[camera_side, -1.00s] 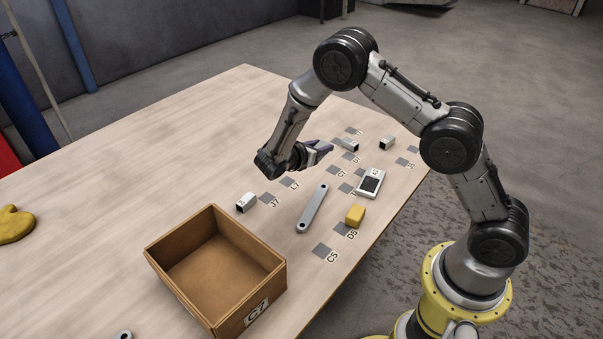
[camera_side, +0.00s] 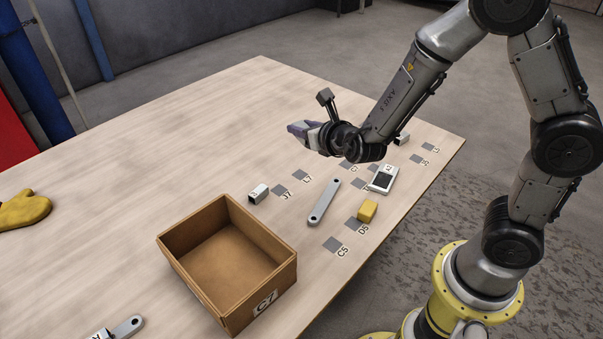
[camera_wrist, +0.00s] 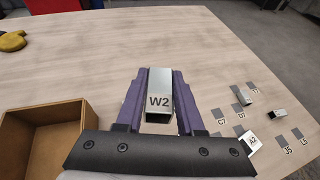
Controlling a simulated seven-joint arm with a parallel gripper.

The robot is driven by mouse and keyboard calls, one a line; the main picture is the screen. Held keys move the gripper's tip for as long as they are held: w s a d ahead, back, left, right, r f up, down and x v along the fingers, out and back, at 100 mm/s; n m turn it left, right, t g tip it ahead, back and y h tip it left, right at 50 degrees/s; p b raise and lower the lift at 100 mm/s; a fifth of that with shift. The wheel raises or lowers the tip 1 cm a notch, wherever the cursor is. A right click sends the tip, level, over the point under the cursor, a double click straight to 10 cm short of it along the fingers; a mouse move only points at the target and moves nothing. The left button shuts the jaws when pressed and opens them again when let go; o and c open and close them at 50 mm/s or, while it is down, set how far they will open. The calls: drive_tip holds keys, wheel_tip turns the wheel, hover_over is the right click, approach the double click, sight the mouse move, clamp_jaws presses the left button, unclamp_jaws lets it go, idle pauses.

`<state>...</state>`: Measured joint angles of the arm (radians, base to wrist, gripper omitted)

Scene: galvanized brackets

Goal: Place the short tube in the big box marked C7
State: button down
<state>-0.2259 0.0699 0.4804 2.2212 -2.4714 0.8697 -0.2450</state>
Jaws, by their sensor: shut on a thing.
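My gripper (camera_side: 303,131) is above the table, beyond the box in the side view, with its purple fingers pointing left. In the wrist view my gripper (camera_wrist: 160,74) is shut on a short square metal tube (camera_wrist: 160,84) labelled W2, gripped between both fingers. In the side view the fingers hide most or all of this tube. The open brown box marked C7 (camera_side: 190,287) stands on the table at lower centre, below and in front of the gripper. It also shows at lower left in the wrist view (camera_wrist: 60,108). Its visible floor looks empty.
A small tube (camera_side: 258,194) lies near the box's back corner. A flat bar (camera_side: 323,203), a yellow block (camera_side: 367,210) and a white device (camera_side: 383,179) lie on the right among grey marked squares. A yellow glove (camera_side: 24,209) lies far left. The table's left middle is clear.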

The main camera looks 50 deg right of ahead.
drive_tip(key=shift+a+f, duration=0.15)
drive_tip(key=shift+a, duration=0.1)
drive_tip(key=shift+w+a, duration=0.2)
drive_tip(key=shift+w, duration=0.05)
drive_tip(key=w+a+n+y, duration=0.2)
drive_tip(key=w+a, duration=0.2)
drive_tip(key=w, duration=0.3)
drive_tip(key=n+y, duration=0.2)
hover_over(213, 181)
drive_tip(key=shift+t, duration=0.4)
drive_tip(key=f, duration=2.2)
drive_tip(key=shift+s+d+f, duration=0.15)
drive_tip(key=shift+s+f, duration=0.05)
drive_tip(key=shift+s, duration=0.2)
drive_tip(key=shift+w+f, duration=0.45)
drive_tip(key=shift+f, duration=1.6)
